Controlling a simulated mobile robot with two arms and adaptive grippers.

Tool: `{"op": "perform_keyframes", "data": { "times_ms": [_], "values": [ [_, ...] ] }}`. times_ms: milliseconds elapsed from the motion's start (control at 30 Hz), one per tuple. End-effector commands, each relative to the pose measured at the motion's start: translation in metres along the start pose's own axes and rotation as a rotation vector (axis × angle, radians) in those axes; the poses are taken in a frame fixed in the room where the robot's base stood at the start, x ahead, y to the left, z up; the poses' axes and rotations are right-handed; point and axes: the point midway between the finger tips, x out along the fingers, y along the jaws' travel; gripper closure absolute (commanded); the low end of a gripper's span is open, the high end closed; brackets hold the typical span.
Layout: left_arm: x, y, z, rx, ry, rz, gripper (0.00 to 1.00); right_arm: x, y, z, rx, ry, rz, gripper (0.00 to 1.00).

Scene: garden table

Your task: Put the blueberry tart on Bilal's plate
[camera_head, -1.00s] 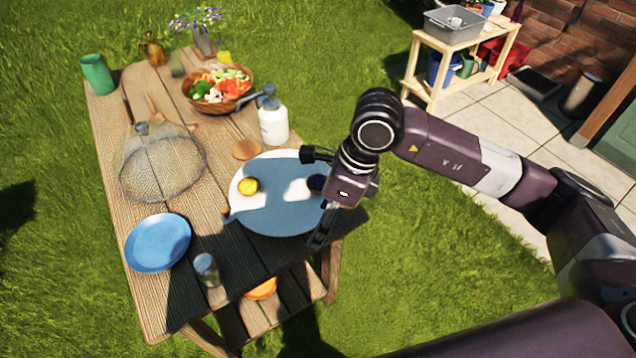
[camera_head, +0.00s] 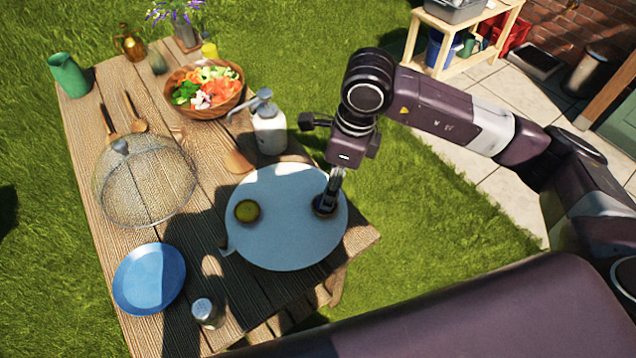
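A dark tart (camera_head: 319,209), apparently the blueberry one, lies at the right side of a round grey-blue board (camera_head: 285,245). A yellow tart (camera_head: 247,211) lies on the board's left side. My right gripper (camera_head: 327,203) points down at the dark tart, its fingertips at or touching it. The fingers overlap in this view, so their opening and any grip are unclear. A blue plate (camera_head: 150,279), empty, lies at the table's near left; no name shows on it. My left gripper is out of view.
A mesh dome (camera_head: 145,185) stands behind the blue plate. A glass shaker (camera_head: 206,312) stands right of the plate, near the front edge. A white pump bottle (camera_head: 269,130) and a salad bowl (camera_head: 236,102) stand behind the board on the wooden table (camera_head: 200,240).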

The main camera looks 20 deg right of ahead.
Motion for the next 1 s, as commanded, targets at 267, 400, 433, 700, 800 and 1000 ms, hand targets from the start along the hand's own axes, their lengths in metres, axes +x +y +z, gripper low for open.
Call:
{"op": "perform_keyframes", "data": {
  "times_ms": [267,400,433,700,800,1000],
  "values": [
    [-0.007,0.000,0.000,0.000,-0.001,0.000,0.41,0.021,0.002,0.000,0.001,0.003,0.004,0.38],
    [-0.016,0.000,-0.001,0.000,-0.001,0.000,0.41,0.034,0.003,0.000,0.001,0.003,0.004,0.38],
    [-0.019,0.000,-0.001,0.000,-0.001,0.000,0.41,0.038,0.004,0.000,0.001,0.003,0.005,0.38],
    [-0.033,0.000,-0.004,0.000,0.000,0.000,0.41,0.074,0.005,0.000,0.001,0.001,0.003,0.38],
    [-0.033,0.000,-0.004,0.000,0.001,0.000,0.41,0.078,0.004,-0.001,0.001,0.001,0.001,0.38],
    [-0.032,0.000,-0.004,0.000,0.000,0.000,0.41,0.079,0.004,0.000,0.000,0.000,0.000,0.40]
  ]
}}
